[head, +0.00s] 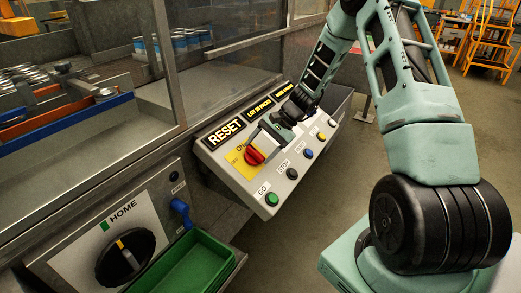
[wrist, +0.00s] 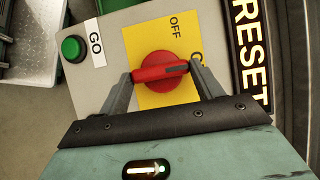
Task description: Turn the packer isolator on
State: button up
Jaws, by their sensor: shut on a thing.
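The packer isolator is a red rotary knob (wrist: 157,88) on a yellow plate (wrist: 148,42) marked OFF and ON. In the wrist view its bar handle lies nearly level, with its dark-marked end to the right towards the partly hidden ON label. OFF stands above the knob. My gripper (wrist: 161,72) is shut on the handle, one finger at each end. In the head view the red knob (head: 255,155) shows at the left of the sloped control panel (head: 222,158), with my gripper (head: 263,143) over it.
A green GO button (head: 272,199), a black STOP button (head: 292,173) and a blue button (head: 308,154) line the panel's front edge. A RESET sign (head: 225,131) is behind the knob. A HOME panel with a black dial (head: 118,262) and a green tray (head: 190,262) stand at lower left.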

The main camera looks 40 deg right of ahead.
jog(key=shift+d, duration=0.1)
dwell(0.3)
jog(key=o, duration=1)
jog(key=b+v, duration=0.2)
jog(key=v, duration=1.5)
jog(key=shift+d, duration=0.2)
